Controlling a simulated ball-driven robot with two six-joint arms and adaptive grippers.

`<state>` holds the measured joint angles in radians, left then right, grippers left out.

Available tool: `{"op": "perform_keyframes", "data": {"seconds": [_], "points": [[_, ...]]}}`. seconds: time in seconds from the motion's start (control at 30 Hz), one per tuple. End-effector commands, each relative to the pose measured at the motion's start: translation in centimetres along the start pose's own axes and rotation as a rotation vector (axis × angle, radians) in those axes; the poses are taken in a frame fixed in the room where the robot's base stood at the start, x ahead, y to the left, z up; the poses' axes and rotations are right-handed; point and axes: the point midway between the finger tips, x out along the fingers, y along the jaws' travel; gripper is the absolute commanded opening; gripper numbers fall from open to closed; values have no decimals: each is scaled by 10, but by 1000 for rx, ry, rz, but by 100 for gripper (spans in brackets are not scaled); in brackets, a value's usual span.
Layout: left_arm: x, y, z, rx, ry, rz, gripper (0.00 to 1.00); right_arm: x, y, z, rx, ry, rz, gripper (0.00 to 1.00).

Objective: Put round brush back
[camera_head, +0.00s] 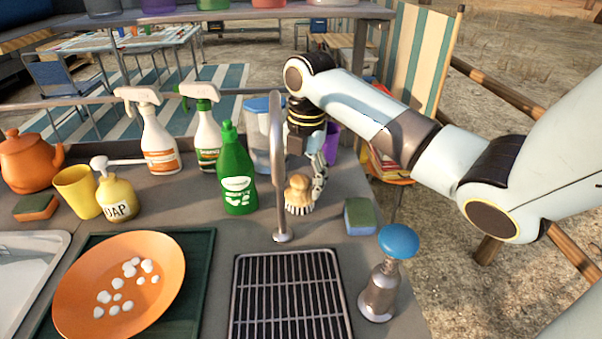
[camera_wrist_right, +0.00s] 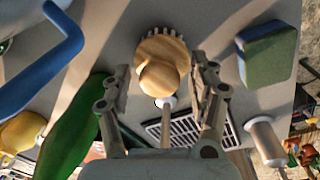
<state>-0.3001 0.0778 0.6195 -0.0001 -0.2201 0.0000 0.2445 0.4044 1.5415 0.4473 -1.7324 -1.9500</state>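The round brush (camera_head: 298,190) has a pale wooden knob and light bristles. It stands bristles down on the grey counter, just right of the tap's base. In the right wrist view the brush (camera_wrist_right: 162,65) sits ahead of the gripper, its head between the two fingertips. My right gripper (camera_head: 319,172) is by the brush's right and far side. In the right wrist view the right gripper (camera_wrist_right: 160,80) has its fingers apart, with narrow gaps seeming to show on both sides of the brush. My left gripper is not in view.
A sponge (camera_head: 360,216) lies right of the brush. A tap (camera_head: 277,150), green bottle (camera_head: 236,175) and clear pitcher (camera_head: 262,130) crowd its left. A drain rack (camera_head: 288,295) and a blue-topped metal item (camera_head: 383,280) are in front. The counter ends at the right.

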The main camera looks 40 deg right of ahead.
Motion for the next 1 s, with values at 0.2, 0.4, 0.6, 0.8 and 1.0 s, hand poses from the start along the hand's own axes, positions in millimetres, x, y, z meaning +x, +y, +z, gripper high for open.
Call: {"op": "perform_keyframes", "data": {"seconds": [0.2, 0.4, 0.6, 0.8, 1.0], "points": [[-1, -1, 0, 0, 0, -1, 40, -4, 0, 0, 0, -1, 1, 60], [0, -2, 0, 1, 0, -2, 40, -35, 1, 1, -1, -4, 4, 60], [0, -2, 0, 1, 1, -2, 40, -82, 1, 1, -2, -4, 4, 60], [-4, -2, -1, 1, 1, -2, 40, -115, 1, 0, 0, -1, 2, 60], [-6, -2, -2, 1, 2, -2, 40, -124, 0, 0, 1, 0, 0, 60]]}}
